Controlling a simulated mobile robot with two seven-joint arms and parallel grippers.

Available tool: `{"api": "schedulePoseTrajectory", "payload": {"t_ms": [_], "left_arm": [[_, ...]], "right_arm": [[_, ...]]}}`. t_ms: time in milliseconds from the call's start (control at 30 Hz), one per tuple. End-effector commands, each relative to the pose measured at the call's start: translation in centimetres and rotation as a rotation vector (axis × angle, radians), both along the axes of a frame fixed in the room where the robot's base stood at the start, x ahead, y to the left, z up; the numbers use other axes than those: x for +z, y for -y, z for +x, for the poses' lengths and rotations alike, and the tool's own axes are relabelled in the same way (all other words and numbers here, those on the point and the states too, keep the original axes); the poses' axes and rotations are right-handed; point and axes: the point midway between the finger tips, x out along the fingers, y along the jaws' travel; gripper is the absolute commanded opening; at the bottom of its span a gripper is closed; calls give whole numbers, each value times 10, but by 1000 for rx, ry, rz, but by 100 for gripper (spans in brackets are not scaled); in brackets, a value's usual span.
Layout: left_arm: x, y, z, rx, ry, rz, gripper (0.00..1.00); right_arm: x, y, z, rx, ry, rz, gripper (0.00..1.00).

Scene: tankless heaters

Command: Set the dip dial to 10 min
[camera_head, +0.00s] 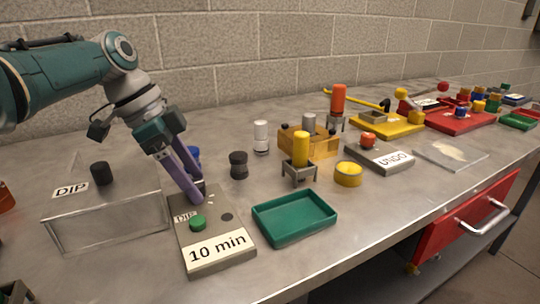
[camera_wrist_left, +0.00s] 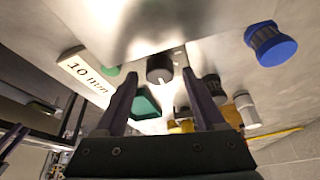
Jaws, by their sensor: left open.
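The dip unit (camera_head: 215,240) is a grey box with a "DIP" label, a green button (camera_head: 198,222) and a "10 min" plate (camera_head: 217,247). My left gripper (camera_head: 197,196) reaches down over the box's back end, with its purple fingers apart. In the left wrist view, a dark round dial knob (camera_wrist_left: 160,68) lies between the tips of my open left gripper (camera_wrist_left: 159,75). I cannot tell whether the fingers touch it. A small pale mark shows by the knob. In the head view the fingers largely hide the knob. My right gripper is not in view.
A clear bin (camera_head: 108,222) labelled "DIP" stands left of the unit, and a green tray (camera_head: 294,219) right of it. A blue cap (camera_head: 193,153), a black cylinder (camera_head: 238,165) and a white cylinder (camera_head: 261,137) stand behind. A yellow-topped stand (camera_head: 300,158) is farther right.

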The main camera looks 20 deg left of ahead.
Motion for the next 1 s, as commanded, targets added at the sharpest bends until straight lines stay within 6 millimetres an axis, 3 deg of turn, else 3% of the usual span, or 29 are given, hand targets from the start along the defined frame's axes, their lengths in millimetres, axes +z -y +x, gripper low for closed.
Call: {"api": "schedulePoseTrajectory", "payload": {"t_ms": [167,333,600,1000], "left_arm": [[19,-6,-3,2,4,1,71],[52,-18,-11,1,4,4,71],[87,-30,-20,1,3,1,71],[92,-31,-22,1,0,0,71]], "right_arm": [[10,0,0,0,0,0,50],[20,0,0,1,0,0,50],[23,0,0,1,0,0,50],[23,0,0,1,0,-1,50]]}}
